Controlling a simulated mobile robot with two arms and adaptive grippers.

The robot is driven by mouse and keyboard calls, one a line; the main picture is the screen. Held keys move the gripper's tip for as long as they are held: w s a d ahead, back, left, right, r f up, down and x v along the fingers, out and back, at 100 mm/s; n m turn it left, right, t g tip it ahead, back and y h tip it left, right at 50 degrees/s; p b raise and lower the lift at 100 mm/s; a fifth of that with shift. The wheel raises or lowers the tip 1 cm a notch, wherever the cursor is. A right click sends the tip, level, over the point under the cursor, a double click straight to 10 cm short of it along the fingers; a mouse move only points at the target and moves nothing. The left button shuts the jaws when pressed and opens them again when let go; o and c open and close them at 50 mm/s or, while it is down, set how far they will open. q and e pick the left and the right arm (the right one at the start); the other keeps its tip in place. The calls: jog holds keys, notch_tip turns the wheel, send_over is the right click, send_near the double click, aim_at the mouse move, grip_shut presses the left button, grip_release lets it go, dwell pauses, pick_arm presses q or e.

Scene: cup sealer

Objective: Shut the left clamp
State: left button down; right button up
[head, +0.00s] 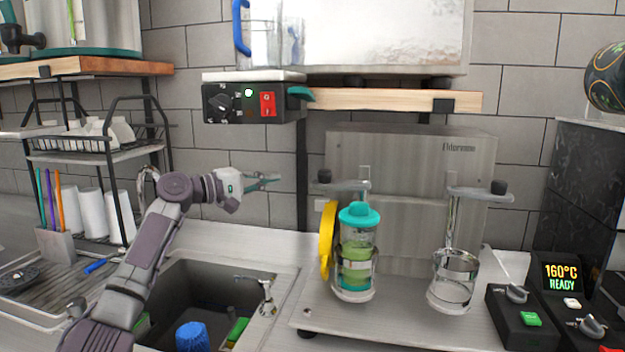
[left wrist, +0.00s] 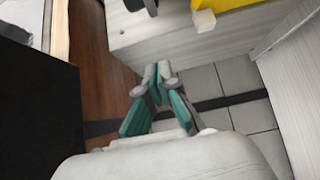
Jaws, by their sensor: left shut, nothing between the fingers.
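The left clamp (head: 345,187) is a grey metal arm with a black knob (head: 324,176) at its left end, above a ring holder. A cup with a teal lid (head: 359,215) and green contents stands upright in that holder, below the clamp arm. My left gripper (head: 272,180) is left of the black knob, at about its height, apart from it, against the wall tiles. Its fingers are shut and empty; they also show in the left wrist view (left wrist: 158,72). A yellow handle (head: 326,240) stands left of the cup. My right gripper is out of view.
The right clamp (head: 475,192) has a black knob and an empty ring holder (head: 453,282). A shelf with a control box (head: 225,103) hangs above my gripper. A sink (head: 185,275) lies below my arm, and a dish rack (head: 75,150) stands left.

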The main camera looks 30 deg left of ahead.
aim_at(341, 180)
pick_arm(q)
jog(key=w+d+p, duration=0.5)
jog(key=d, duration=0.2)
jog(key=shift+w+d, duration=0.3)
jog(key=shift+w, duration=0.05)
dwell(0.4)
jog(key=shift+f, duration=0.1)
